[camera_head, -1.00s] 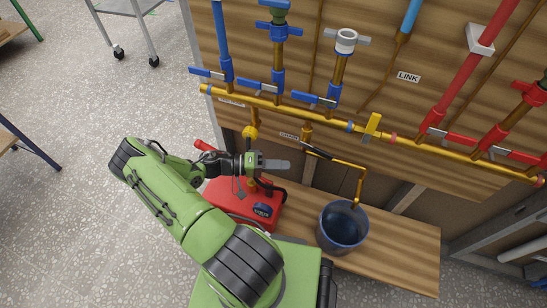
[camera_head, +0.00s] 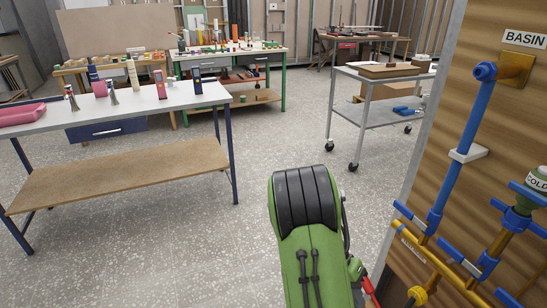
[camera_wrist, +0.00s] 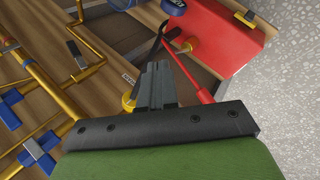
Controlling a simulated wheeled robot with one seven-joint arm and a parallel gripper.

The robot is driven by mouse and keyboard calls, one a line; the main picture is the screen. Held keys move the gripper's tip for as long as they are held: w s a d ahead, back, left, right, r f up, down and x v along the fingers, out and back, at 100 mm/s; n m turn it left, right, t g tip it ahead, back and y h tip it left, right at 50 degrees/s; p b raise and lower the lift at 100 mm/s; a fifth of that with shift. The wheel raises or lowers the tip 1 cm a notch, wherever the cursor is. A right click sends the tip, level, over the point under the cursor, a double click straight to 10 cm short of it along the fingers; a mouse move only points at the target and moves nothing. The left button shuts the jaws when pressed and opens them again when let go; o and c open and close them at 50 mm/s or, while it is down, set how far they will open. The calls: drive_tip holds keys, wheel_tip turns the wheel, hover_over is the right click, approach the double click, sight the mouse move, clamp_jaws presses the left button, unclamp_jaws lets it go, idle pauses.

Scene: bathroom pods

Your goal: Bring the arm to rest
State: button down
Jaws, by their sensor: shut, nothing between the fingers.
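My gripper (camera_wrist: 157,88) shows in the wrist view with its two fingers together and nothing between them. I cannot tell whether the fingers touch anything. In the head view my green arm (camera_head: 312,235) rises at the bottom middle, beside the pipe panel (camera_head: 455,120); the gripper is out of that view.
A metal trolley (camera_head: 375,110) stands behind the arm. The speckled floor between them is clear. Blue and brass pipes (camera_head: 463,150) run along the panel at the right.

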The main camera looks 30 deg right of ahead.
drive_tip(key=w+a+r+n+t, duration=0.4)
drive_tip(key=a+r+n+t, duration=0.15)
drive_tip(key=a+r, duration=0.45)
drive_tip(key=s+a+r+n+t+y, duration=0.1)
drive_tip(key=s+a+r+n+t, duration=0.25)
drive_tip(key=a, duration=0.35)
drive_tip(key=s+a+r+n+t+y, duration=0.2)
drive_tip(key=a+r+n+t, duration=0.15)
drive_tip(key=a+r, duration=0.2)
wheel_tip(320, 180, up, 17)
drive_tip(key=a+p, duration=0.1)
drive_tip(key=p, duration=1.6)
drive_tip(key=shift+n, duration=0.45)
drive_tip(key=c, duration=1.8)
unclamp_jaws()
drive_tip(key=shift+r+p, duration=0.25)
drive_tip(key=shift+p, duration=0.3)
drive_tip(key=o, duration=0.8)
drive_tip(key=shift+f, duration=0.25)
